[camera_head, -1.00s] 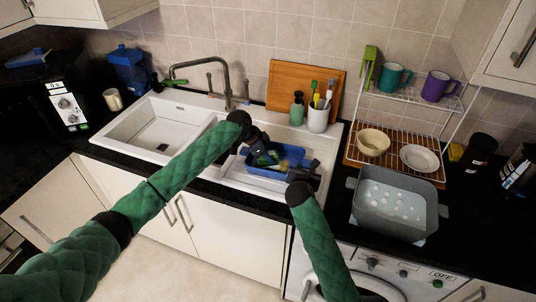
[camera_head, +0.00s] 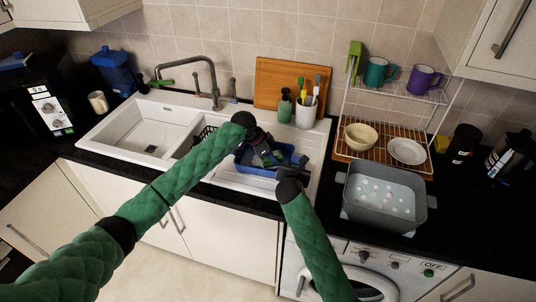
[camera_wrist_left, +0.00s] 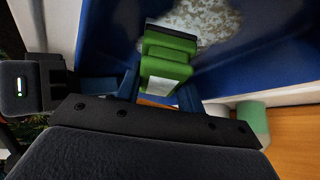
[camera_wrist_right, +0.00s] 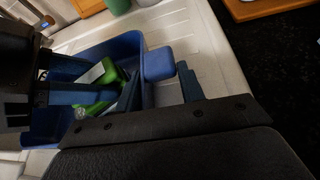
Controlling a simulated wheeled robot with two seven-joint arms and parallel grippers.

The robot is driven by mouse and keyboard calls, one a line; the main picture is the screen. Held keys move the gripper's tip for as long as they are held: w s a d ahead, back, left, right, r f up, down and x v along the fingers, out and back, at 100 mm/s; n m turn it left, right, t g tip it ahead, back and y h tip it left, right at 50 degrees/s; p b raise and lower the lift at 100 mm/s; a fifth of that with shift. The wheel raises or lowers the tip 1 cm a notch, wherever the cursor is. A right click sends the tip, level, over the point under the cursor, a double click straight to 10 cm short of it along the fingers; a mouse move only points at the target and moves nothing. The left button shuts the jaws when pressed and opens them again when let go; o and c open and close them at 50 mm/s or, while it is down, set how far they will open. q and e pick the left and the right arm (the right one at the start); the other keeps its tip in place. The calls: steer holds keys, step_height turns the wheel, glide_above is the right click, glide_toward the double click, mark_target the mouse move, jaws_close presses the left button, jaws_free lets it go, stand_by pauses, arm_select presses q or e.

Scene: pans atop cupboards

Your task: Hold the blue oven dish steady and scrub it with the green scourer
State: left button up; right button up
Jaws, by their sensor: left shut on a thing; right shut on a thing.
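The blue oven dish (camera_head: 246,168) sits on the white drainboard beside the sink. My left gripper (camera_head: 265,156) reaches down into it, shut on the green scourer (camera_wrist_left: 166,70). In the left wrist view the scourer is close to the dish floor, over a pale mottled patch of grime (camera_wrist_left: 215,22); I cannot tell if it presses on it. My right gripper (camera_head: 297,172) is at the dish's right end, shut on its blue handle (camera_wrist_right: 158,64). The scourer (camera_wrist_right: 104,74) also shows inside the dish in the right wrist view, partly hidden by my left gripper.
The tap (camera_head: 213,80) and sink bowl (camera_head: 150,135) are to the left. A green bottle (camera_head: 285,105), a brush pot (camera_head: 306,112) and a chopping board (camera_head: 265,82) stand behind. A grey basin of suds (camera_head: 385,200) and a dish rack (camera_head: 375,150) are at right.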

arm_select(q)
steer(key=shift+s+d+f, duration=0.15)
steer(key=shift+d+f, duration=0.05)
steer(key=shift+d, duration=0.1)
steer(key=shift+w+a+r, duration=0.1)
steer(key=shift+w+a, duration=0.2)
steer(key=shift+a, duration=0.75)
steer(key=shift+w+a, duration=0.35)
steer(key=shift+a, duration=0.7)
steer(key=shift+w+a+r, duration=0.1)
steer(key=shift+w+a, duration=0.2)
steer(key=shift+a, duration=0.75)
steer(key=shift+s+d, duration=0.3)
steer(key=shift+d, duration=0.75)
steer(key=shift+s+d, duration=0.25)
steer(key=shift+d, duration=0.75)
steer(key=shift+s+d, duration=0.3)
steer(key=shift+d, duration=0.75)
steer(key=o, duration=0.8)
steer(key=shift+f, duration=0.7)
steer(key=c, duration=0.8)
steer(key=shift+a+r, duration=0.1)
steer(key=shift+r, duration=2.45)
steer(key=shift+c, duration=0.2)
